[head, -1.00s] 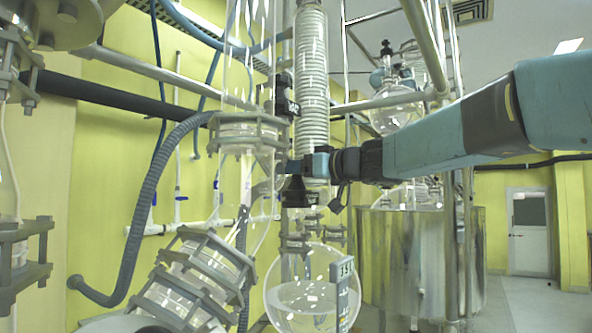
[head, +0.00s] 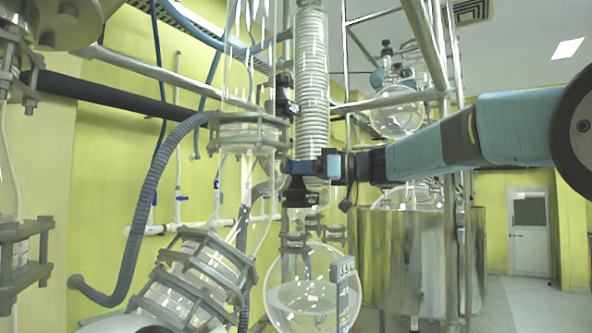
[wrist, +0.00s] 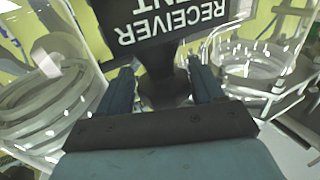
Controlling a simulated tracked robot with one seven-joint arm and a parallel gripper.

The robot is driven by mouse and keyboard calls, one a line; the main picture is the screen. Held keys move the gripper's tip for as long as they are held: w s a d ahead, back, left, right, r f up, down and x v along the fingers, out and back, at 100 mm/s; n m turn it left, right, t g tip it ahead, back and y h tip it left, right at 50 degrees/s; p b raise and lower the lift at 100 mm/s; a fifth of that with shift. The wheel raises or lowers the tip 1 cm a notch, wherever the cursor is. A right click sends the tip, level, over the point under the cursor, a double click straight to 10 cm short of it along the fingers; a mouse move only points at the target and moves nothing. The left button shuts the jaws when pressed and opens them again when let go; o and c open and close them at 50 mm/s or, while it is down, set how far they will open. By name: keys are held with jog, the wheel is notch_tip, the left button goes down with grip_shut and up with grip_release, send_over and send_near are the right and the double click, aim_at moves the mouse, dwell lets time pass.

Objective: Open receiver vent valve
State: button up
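The black label reading "RECEIVER" over partly hidden letters (wrist: 180,25) shows upside down at the top of the wrist view. Below it a dark valve handle and stem (wrist: 165,85) stand between the two blue fingers of my gripper (wrist: 162,80). The fingers are apart, one on each side of the dark part, and firm contact is not clear. In the head view my gripper (head: 305,168) is at the lower end of the glass coil column, beside a black fitting (head: 301,194). The valve's exact angle cannot be told.
The coil column (head: 312,85) rises above my gripper, and a round glass flask (head: 300,297) with clear liquid hangs below. Grey clamp flanges (head: 248,132) stand close to the left. A steel vessel (head: 405,255) stands behind my arm. Open floor lies at the far right.

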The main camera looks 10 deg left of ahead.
jog(key=shift+s+d+r+t, duration=0.1)
jog(key=shift+s+r+t, duration=0.15)
jog(key=shift+r, duration=0.2)
jog(key=shift+s+m+t, duration=0.1)
jog(key=shift+m+t, duration=0.8)
jog(key=shift+t, duration=0.25)
jog(key=shift+m+t+h, duration=0.5)
jog(key=shift+m+t, duration=0.7)
jog(key=shift+t, duration=0.7)
jog(key=c, duration=0.7)
jog(key=shift+w+n+g, duration=0.2)
jog(key=shift+n+g, duration=0.3)
jog(key=shift+g, duration=0.3)
jog(key=shift+c, duration=0.2)
jog(key=shift+f+n+g+y, duration=0.1)
jog(key=shift+n+g+y, duration=0.15)
jog(key=shift+n+g, duration=0.8)
jog(key=shift+n+g+y, duration=0.25)
jog(key=shift+n+g, duration=0.3)
jog(key=shift+g, duration=0.9)
jog(key=o, duration=0.7)
